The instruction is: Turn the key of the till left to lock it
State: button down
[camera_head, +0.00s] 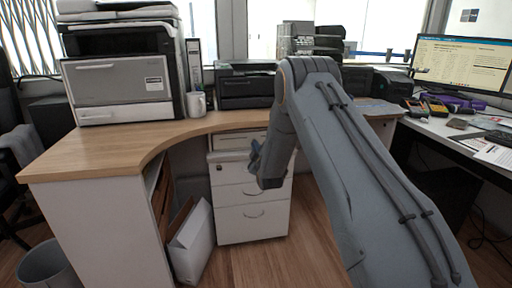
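A white drawer unit (252,222) stands under the counter, with curved handles on its fronts. A small dark spot (219,168), perhaps a lock or key, shows near the upper left of its top drawer. I cannot tell whether this unit is the till, and no key is clearly visible. My gripper (254,157) is in front of the unit's upper part, to the right of the dark spot and apart from it in the picture. Its fingers are small and partly hidden by my wrist, so their opening is unclear. My arm hides part of the unit's right side.
The curved wooden counter (110,155) carries a large printer (118,88), a white mug (196,104) and a black printer (246,88). A monitor (463,65) stands on the right desk. A white open box (191,243) and a bin (50,268) stand on the floor.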

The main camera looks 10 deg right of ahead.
jog(key=c, duration=2)
grip_release()
jog(key=s+p, duration=0.1)
jog(key=s, duration=0.6)
jog(key=shift+s, duration=0.4)
